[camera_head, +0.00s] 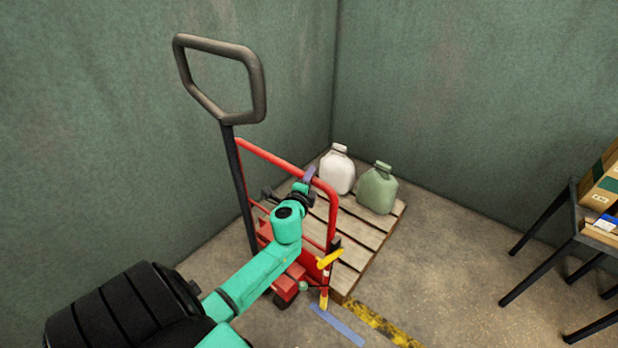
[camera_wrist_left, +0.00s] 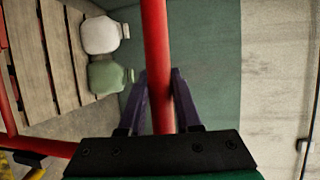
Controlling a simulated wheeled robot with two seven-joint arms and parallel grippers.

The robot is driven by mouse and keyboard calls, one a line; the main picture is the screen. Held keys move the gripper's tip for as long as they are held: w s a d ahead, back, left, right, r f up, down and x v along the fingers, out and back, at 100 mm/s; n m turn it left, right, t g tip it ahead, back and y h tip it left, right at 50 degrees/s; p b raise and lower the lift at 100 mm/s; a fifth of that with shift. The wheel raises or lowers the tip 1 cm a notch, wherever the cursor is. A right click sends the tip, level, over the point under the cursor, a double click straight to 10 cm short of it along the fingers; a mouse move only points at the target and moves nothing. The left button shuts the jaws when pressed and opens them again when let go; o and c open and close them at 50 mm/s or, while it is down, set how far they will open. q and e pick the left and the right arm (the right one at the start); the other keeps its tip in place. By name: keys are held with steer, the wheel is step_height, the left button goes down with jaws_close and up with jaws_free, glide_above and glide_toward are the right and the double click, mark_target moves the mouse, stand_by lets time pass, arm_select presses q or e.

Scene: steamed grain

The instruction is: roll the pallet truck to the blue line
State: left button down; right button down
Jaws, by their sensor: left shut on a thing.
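The red pallet truck (camera_head: 333,220) stands near the room's corner, its dark pull handle (camera_head: 238,180) upright at the left. Its red frame bar also shows in the left wrist view (camera_wrist_left: 157,45). My left gripper (camera_head: 309,175) is shut on the top of this bar. Its purple fingers (camera_wrist_left: 163,90) lie on either side of the bar in the left wrist view. The blue line (camera_head: 337,326) is a short strip on the floor in front of the truck. My right gripper is not in view.
A wooden pallet (camera_head: 362,232) sits behind the red frame and carries a white jug (camera_head: 337,170) and a green jug (camera_head: 377,188). Yellow-black tape (camera_head: 382,325) marks the floor. A dark-legged table (camera_head: 570,215) with boxes stands right. Green walls close the back and left.

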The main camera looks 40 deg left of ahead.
arm_select(q)
steer(key=shift+s+f, duration=0.1)
steer(key=shift+s, duration=0.05)
steer(key=shift+w, duration=0.2)
steer(key=shift+w+f, duration=0.1)
steer(key=shift+f, duration=0.05)
steer(key=c, duration=0.6)
jaws_free()
steer(key=shift+w+f, duration=0.15)
steer(key=shift+a, duration=0.1)
steer(key=v, duration=1.4)
steer(key=shift+s, duration=0.3)
